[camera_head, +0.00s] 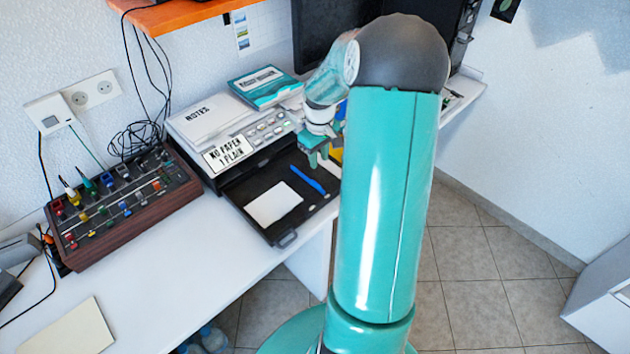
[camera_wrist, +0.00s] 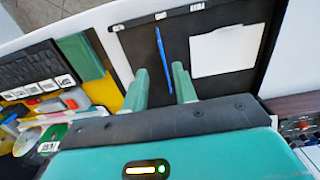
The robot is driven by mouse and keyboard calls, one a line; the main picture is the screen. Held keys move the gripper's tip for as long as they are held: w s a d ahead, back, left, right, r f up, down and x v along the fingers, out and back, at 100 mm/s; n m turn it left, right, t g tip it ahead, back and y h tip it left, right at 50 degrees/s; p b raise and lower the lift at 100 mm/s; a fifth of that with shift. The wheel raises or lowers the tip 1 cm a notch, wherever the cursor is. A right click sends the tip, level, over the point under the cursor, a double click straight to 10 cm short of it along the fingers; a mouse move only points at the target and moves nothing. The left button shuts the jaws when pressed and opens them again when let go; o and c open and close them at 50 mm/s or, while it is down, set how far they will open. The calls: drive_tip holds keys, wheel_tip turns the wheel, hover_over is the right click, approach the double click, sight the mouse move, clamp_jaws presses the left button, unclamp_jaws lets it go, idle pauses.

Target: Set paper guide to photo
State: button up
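A printer (camera_head: 215,125) stands on the desk with its black paper tray (camera_head: 238,188) pulled out at the front. A blue paper guide (camera_head: 307,180) lies in the tray, right of a white paper stack (camera_head: 273,203). In the wrist view the blue guide (camera_wrist: 161,55) runs lengthwise, apart from the paper (camera_wrist: 223,50). The tray rim (camera_wrist: 140,21) carries small labels, too blurred to read surely. My gripper (camera_head: 318,157) is above the tray's back right part. In the wrist view my gripper (camera_wrist: 160,72) is open and empty, its fingers pointing towards the guide.
The printer's sign (camera_head: 228,153) reads "NO PAPER 1 PLAIN". A notes pad and a teal box (camera_head: 264,86) lie on the printer. A brown rack with coloured knobs (camera_head: 122,208) stands left of it. The desk's front left is mostly clear.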

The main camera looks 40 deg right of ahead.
sight(318, 185)
wheel_tip(318, 185, down, 11)
idle(0.3)
clamp_jaws()
